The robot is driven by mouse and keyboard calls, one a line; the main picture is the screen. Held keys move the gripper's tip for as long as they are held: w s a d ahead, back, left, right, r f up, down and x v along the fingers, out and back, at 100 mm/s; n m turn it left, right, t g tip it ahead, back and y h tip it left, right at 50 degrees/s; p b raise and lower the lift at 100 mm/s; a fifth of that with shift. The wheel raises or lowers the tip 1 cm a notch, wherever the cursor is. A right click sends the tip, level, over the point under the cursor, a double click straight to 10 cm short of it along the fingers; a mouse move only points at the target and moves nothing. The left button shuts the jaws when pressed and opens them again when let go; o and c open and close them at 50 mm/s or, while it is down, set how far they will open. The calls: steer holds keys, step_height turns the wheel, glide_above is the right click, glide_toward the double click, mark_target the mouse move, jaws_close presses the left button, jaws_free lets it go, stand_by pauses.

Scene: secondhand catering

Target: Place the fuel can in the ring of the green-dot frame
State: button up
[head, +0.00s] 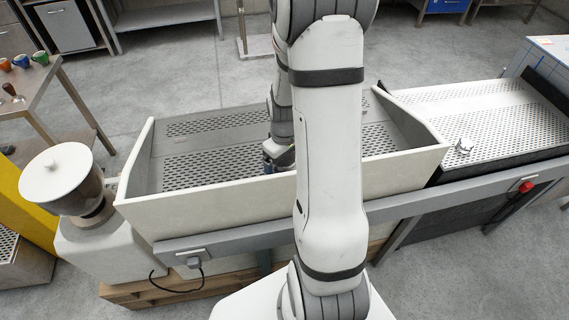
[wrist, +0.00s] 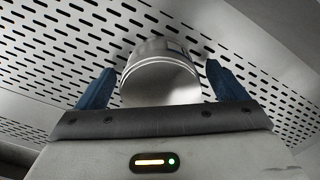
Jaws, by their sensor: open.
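A silver cylindrical can (wrist: 162,82), likely the fuel can, sits between the two blue fingers of my gripper (wrist: 160,67) in the wrist view. The fingers stand apart, with a visible gap on each side of the can. Behind it is the perforated metal floor. In the head view my gripper (head: 278,161) is low inside the pale-walled trough, and my arm hides the can. I cannot make out a green-dot frame. A small shiny metal piece (head: 463,146) lies on the right-hand perforated belt; it is too small to identify.
The trough (head: 240,206) has raised pale walls around my gripper. The perforated belt (head: 490,112) to the right is mostly clear. A white-lidded grinder-like machine (head: 62,180) stands at left. Coloured cups (head: 22,61) stand on a side table. A red button (head: 526,187) is on the front rail.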

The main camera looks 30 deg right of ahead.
steer(key=shift+c, duration=0.5)
steer(key=c, duration=1.2)
